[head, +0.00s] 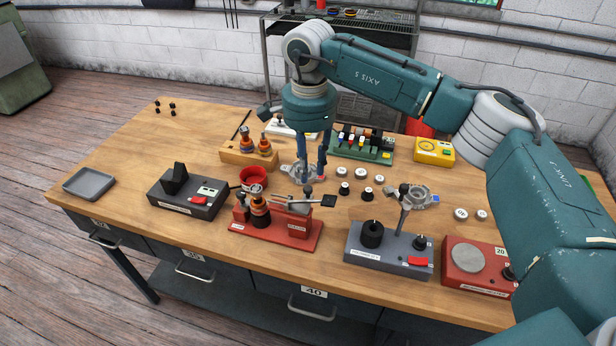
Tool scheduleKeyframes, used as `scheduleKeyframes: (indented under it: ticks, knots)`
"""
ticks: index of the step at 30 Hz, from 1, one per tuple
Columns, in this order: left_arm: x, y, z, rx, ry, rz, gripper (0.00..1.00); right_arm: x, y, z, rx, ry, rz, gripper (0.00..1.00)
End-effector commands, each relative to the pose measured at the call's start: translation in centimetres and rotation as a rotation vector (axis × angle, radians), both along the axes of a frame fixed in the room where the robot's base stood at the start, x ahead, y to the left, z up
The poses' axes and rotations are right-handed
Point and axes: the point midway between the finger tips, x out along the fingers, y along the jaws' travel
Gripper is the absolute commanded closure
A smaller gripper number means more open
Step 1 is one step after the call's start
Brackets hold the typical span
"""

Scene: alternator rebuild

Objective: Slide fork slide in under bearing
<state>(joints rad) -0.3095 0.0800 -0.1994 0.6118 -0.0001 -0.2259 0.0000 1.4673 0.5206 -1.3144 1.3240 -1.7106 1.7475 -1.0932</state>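The red fixture (274,241) stands near the front middle of the bench. A rotor with copper-coloured windings (260,212) stands upright on its left part; the bearing at its top is too small to make out clearly. What looks like the fork slide (298,204), a grey piece with a dark flat end at right, lies along the fixture's top to the right of the rotor. I cannot tell whether its fork is under the bearing. My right gripper (314,177) points down just behind and above the slide, its fingers apart with nothing clearly between them. My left gripper is out of view.
A dark grey block (187,197) stands left, a grey stand (388,250) right. A wooden rack (249,154) and green holder (362,147) stand behind. Bench is clear near the grey tray (89,183).

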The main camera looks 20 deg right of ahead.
Motion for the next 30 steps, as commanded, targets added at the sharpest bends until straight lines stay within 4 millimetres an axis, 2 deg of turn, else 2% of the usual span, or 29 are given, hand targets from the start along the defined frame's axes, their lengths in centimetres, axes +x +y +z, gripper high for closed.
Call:
scheduleKeyframes:
  ticks: [1,2,5,8,12,15,17,21,22,26,30]
  knots:
    - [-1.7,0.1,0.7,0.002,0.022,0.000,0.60,-0.2,0.0,-0.8,-0.001,0.005,0.000,0.74]
    - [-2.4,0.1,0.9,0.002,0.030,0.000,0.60,-0.1,0.0,-1.4,0.000,0.004,-0.001,0.74]
    - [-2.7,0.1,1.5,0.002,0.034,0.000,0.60,-0.1,0.0,-3.2,-0.001,0.005,0.000,0.74]
    - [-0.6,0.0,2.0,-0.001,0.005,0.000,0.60,0.0,0.0,-4.5,0.000,0.003,0.000,0.74]
    - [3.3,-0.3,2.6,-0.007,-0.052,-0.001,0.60,0.0,0.0,-5.7,0.001,0.000,0.001,0.74]
    - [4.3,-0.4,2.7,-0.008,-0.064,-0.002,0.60,0.0,0.0,-6.0,0.001,0.000,0.001,0.74]
    - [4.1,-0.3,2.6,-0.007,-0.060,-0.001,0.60,0.0,0.1,-6.1,0.001,-0.001,0.001,0.74]
    - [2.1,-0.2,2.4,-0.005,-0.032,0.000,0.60,0.0,0.1,-6.1,0.001,-0.001,0.001,0.74]
    - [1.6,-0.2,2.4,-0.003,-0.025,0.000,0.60,0.0,0.1,-6.1,0.001,-0.001,0.001,0.76]
    - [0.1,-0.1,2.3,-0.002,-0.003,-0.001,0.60,0.0,0.1,-6.0,0.001,-0.001,0.000,1.00]
    - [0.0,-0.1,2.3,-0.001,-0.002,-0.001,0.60,0.1,0.1,-6.0,0.001,-0.001,0.000,1.00]
